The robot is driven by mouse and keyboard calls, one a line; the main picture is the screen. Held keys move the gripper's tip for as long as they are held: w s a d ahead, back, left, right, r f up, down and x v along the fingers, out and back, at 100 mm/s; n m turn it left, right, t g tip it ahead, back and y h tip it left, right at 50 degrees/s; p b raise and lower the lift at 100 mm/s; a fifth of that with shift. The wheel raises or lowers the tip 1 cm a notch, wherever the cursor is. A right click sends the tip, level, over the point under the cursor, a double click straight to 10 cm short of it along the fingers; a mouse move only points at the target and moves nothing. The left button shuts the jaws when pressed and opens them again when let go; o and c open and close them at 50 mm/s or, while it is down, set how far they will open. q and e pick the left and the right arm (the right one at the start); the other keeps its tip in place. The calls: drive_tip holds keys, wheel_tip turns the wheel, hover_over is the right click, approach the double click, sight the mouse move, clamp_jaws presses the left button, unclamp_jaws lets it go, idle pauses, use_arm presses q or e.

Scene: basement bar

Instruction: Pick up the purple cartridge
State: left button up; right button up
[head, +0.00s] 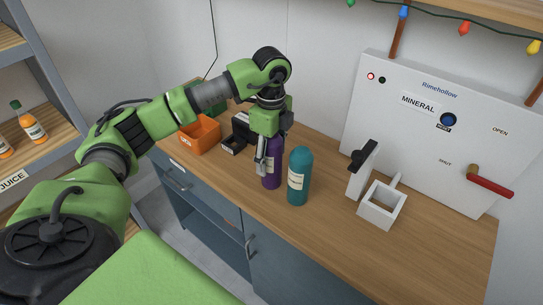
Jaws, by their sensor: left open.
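The purple cartridge (272,174) stands upright on the wooden counter, with a pale label on its left side. My left gripper (263,163) points down at it from above and slightly in front, and its fingers overlap the cartridge's upper left part in the head view. The jaws are open. Whether they touch the cartridge cannot be told. The gripper hides part of the cartridge's top. My right gripper is not in view.
A teal cartridge (299,178) stands close to the right of the purple one. An orange bin (201,136) and a black device (239,133) are to the left. The right counter (440,244) is clear.

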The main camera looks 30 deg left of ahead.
use_arm(q)
drive_tip(key=shift+f, duration=0.8)
drive_tip(key=c, duration=1.4)
drive_tip(key=shift+c, duration=0.2)
drive_tip(key=shift+r, duration=0.1)
